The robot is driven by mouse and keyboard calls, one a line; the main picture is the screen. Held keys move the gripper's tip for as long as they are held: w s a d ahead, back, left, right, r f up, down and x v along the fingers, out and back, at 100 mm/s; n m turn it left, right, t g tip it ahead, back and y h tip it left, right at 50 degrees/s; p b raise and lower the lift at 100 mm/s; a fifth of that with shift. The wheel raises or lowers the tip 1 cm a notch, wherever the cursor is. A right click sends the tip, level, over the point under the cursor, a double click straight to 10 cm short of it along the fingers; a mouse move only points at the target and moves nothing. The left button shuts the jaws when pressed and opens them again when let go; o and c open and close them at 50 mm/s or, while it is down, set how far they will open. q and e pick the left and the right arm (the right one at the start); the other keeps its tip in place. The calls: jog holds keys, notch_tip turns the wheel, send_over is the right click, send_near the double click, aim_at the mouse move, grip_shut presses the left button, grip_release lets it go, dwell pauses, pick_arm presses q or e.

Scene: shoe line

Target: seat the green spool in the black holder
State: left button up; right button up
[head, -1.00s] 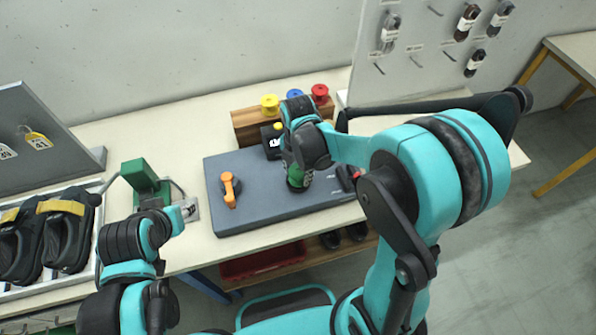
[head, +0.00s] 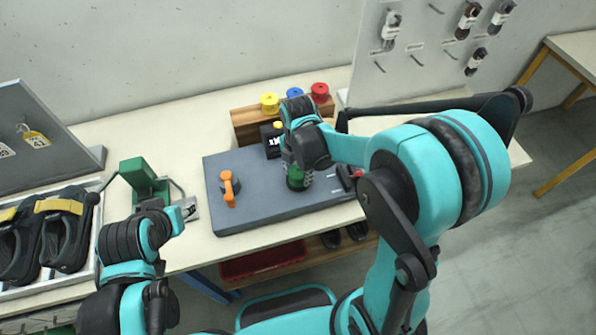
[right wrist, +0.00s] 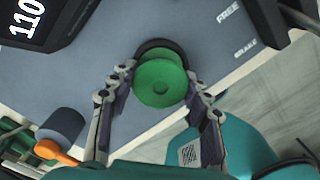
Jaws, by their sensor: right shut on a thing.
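The green spool (right wrist: 160,82) is between the fingers of my right gripper (right wrist: 160,76), which is shut on it. In the head view the green spool (head: 298,181) shows low under my right gripper (head: 298,168), over the grey board. A black round rim, seemingly the black holder (right wrist: 158,43), shows behind the spool in the right wrist view. The spool covers most of it, so I cannot tell whether the spool is inside or just above it. My left gripper (head: 186,209) is left of the board, away from the spool; its fingers are too unclear to judge.
The grey board (head: 250,215) carries an orange-handled part (head: 229,187) and a black display unit (right wrist: 28,22). A wooden rack (head: 245,125) with yellow, blue and red spools stands behind. A green device (head: 145,178) and a shoe tray (head: 98,215) are at left.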

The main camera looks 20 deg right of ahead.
aim_at(298, 171)
jog(key=shift+f, duration=0.2)
jog(key=o, duration=0.9)
notch_tip(298, 171, up, 11)
jog(key=p, duration=0.8)
